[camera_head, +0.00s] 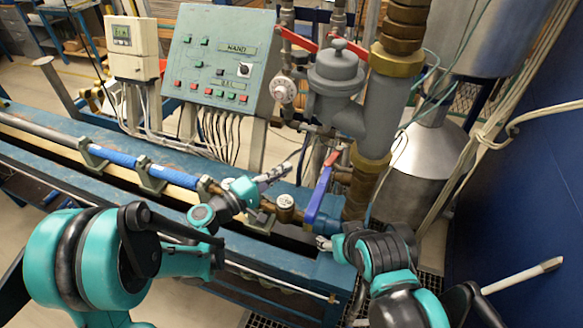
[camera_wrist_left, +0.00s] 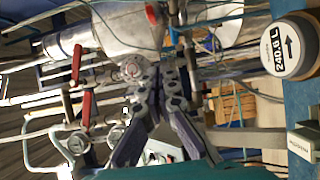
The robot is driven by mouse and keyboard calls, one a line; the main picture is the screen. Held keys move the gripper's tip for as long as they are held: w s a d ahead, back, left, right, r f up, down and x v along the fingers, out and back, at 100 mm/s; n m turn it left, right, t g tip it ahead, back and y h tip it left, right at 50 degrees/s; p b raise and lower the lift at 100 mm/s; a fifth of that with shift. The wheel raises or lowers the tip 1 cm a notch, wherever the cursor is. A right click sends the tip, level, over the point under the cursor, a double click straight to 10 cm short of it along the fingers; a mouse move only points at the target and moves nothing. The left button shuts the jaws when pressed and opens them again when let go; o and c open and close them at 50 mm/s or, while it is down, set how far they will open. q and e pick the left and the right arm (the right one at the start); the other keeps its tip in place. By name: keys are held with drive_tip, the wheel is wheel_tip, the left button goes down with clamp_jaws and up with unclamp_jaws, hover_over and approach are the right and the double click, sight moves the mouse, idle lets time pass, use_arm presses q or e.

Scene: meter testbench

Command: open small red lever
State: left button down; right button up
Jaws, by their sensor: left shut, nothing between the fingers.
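A small red lever (camera_head: 333,157) sits on the pipework just above a long blue lever (camera_head: 318,195) in the head view.
A green control box (camera_head: 220,65) and a beige meter box (camera_head: 132,48) stand behind the blue bench (camera_head: 290,262). A vertical pipe with brass fittings (camera_head: 397,60) rises right of the levers. A blue wall (camera_head: 530,190) bounds the right.

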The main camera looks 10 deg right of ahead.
sight(324, 164)
use_arm(q)
drive_tip(key=w+d, duration=0.1)
drive_tip(key=d, duration=0.8)
drive_tip(key=shift+w+d+b, duration=0.3)
drive_tip(key=shift+d, duration=0.05)
drive_tip(key=shift+s+d+b, duration=0.55)
drive_tip(key=shift+s+b, duration=0.15)
drive_tip(key=shift+s, duration=0.2)
drive_tip(key=shift+a, duration=0.1)
